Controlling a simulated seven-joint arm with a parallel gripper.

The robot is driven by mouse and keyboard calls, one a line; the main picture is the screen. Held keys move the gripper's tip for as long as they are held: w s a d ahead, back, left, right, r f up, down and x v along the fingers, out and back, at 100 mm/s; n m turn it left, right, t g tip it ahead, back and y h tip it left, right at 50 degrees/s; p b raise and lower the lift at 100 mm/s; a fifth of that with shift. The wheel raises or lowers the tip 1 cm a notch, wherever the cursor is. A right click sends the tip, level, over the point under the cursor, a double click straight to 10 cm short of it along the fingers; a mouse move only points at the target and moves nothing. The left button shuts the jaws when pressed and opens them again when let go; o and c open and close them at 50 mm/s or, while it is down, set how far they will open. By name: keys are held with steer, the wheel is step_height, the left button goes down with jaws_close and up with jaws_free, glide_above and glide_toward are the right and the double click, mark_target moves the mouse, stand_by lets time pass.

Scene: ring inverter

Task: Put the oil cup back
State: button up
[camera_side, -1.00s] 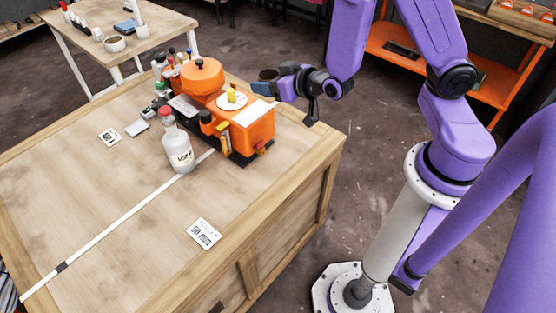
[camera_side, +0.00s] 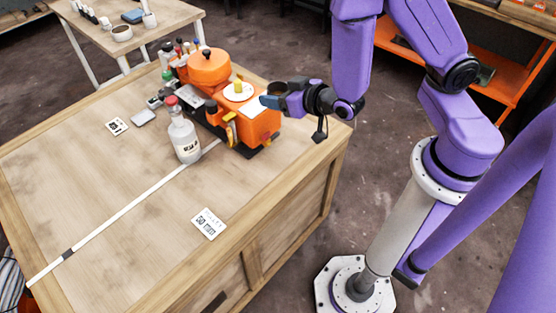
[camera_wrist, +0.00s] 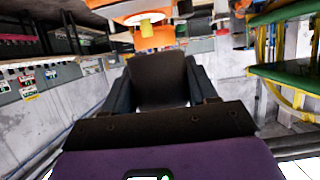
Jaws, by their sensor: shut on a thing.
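My gripper (camera_side: 274,97) is shut on a dark brown cup (camera_side: 277,88), which I take to be the oil cup. In the wrist view the cup (camera_wrist: 158,80) fills the space between the two dark fingers. In the side view the gripper is at the right end of the orange machine (camera_side: 262,124), beside its white round plate (camera_side: 239,91) with a yellow piece on it. The fingers overlap the machine's edge in the picture. I cannot tell whether the cup touches the machine.
A clear bottle with a red cap (camera_side: 184,138) stands left of the machine. Small bottles (camera_side: 187,48) crowd behind it. Two printed cards (camera_side: 208,223) (camera_side: 117,126) and a white strip (camera_side: 130,207) lie on the wooden table (camera_side: 110,265). The front of the table is mostly clear.

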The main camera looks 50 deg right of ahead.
mark_target(278, 166)
step_height(278, 166, down, 24)
steer(key=shift+f, duration=0.1)
stand_by(0.9)
steer(key=shift+f, duration=0.2)
steer(key=o, duration=1.2)
